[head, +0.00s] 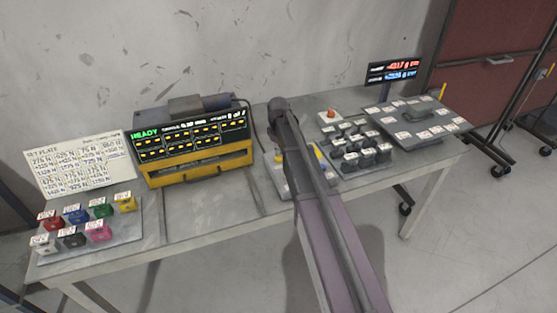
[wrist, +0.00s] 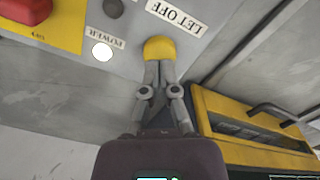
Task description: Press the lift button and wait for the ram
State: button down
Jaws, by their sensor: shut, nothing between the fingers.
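In the wrist view, my gripper (wrist: 158,66) is shut and empty, its fingertips at a round yellow button (wrist: 158,47) on a grey panel (wrist: 190,42). I cannot tell whether they touch it. An upside-down label (wrist: 176,14) beside the yellow button reads LET OFF. A dark round button (wrist: 113,8) is at the top edge, and a white lamp (wrist: 102,51) is next to a POWER label. No lift label or ram can be made out. In the head view, my arm hides the gripper and most of the panel.
A red button (wrist: 20,8) on a yellow plate is at the wrist view's upper left. In the head view, a yellow-fronted machine (head: 200,169) shows READY. Coloured blocks stand left; grey weights (head: 366,160) and a labelled plate (head: 415,130) lie right of my arm.

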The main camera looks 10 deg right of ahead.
jog(key=shift+f+b, duration=0.75)
jog(key=shift+f, duration=0.05)
jog(key=shift+r, duration=0.2)
dwell(0.3)
jog(key=shift+r+p, duration=3.85)
jog(key=shift+p, duration=0.25)
jog(key=s+m, duration=0.7)
jog(key=s, duration=1.9)
jog(key=shift+m, duration=0.4)
jog(key=shift+s+d, duration=0.1)
